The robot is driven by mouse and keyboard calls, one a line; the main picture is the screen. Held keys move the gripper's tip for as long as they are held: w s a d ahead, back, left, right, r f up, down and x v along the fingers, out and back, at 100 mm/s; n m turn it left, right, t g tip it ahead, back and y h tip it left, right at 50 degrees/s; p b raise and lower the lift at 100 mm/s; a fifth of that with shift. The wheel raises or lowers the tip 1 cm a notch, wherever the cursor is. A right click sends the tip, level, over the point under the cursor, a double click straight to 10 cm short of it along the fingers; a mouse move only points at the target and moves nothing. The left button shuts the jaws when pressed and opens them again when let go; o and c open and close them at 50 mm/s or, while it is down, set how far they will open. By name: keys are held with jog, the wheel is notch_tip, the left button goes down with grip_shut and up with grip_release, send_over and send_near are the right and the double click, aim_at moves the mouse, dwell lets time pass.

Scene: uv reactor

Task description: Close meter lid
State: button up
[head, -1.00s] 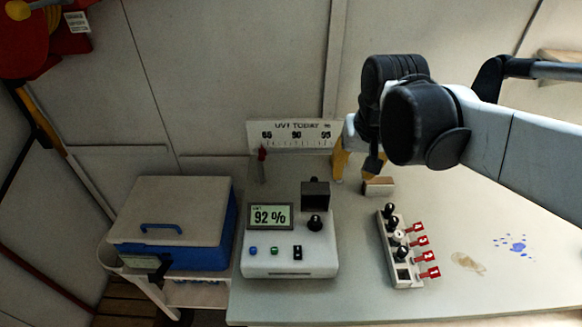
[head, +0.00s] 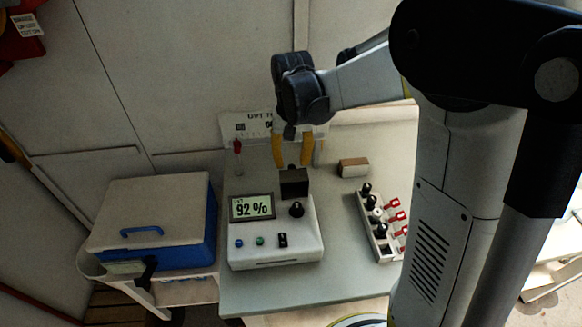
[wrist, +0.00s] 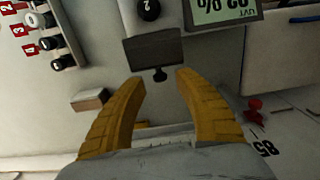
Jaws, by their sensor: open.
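The meter (head: 275,245) is a white box on the bench with a "92 %" display (head: 252,207), a black knob and small buttons. Its dark square lid (head: 294,183) appears raised at the meter's back edge.
A rack of vials with red tags (head: 378,222) and a small brown-topped block (head: 354,168) are right of the meter. A blue cooler (head: 150,220) stands to the left. A "UVT TODAY" scale (head: 240,127) is behind. My arm hides the bench's right part.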

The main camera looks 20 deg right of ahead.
jog(key=shift+f, duration=1.1)
